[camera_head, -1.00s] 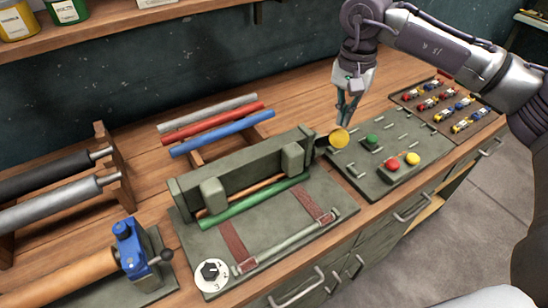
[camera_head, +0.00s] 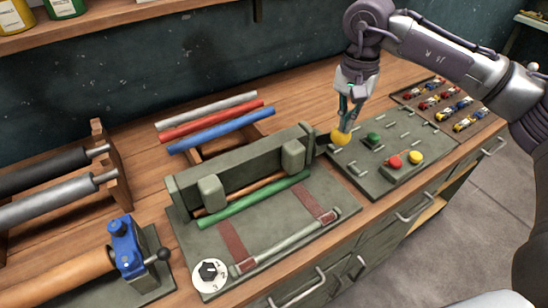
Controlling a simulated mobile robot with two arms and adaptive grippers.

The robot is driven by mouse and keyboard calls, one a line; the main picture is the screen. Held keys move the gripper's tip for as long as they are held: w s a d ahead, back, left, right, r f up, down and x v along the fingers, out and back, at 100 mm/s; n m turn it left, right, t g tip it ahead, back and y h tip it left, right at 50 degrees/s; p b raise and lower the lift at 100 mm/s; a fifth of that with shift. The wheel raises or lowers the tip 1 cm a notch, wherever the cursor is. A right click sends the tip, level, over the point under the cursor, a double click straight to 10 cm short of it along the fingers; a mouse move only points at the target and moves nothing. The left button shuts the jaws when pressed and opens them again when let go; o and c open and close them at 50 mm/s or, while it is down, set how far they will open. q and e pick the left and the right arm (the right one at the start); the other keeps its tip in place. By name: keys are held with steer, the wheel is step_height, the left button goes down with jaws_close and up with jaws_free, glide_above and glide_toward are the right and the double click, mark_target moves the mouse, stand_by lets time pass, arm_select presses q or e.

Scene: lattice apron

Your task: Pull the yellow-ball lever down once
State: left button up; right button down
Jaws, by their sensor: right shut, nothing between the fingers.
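The yellow ball (camera_head: 340,137) of the lever is at the right end of the green-grey machine (camera_head: 235,182). My left gripper is not in view.
Right of the ball is a grey-green panel (camera_head: 378,183) with green, red and yellow knobs. A board of small coloured parts (camera_head: 421,96) lies behind it. Rolls in silver, red and blue (camera_head: 222,131) lie behind the machine. A blue clamp (camera_head: 127,246) stands at the left.

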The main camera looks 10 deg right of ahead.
steer(key=shift+s+f, duration=0.15)
steer(key=shift+f, duration=0.1)
steer(key=shift+s+d+f+b, duration=0.15)
steer(key=shift+s+f+b, duration=0.1)
steer(key=shift+f+b, duration=0.15)
steer(key=shift+s, duration=0.2)
steer(key=shift+s+d+f+b, duration=0.15)
steer(key=shift+s+f+b, duration=0.15)
steer(key=shift+f+b, duration=0.35)
steer(key=shift+s+f+b, duration=0.2)
steer(key=shift+f+b, duration=0.35)
steer(key=shift+b, duration=0.05)
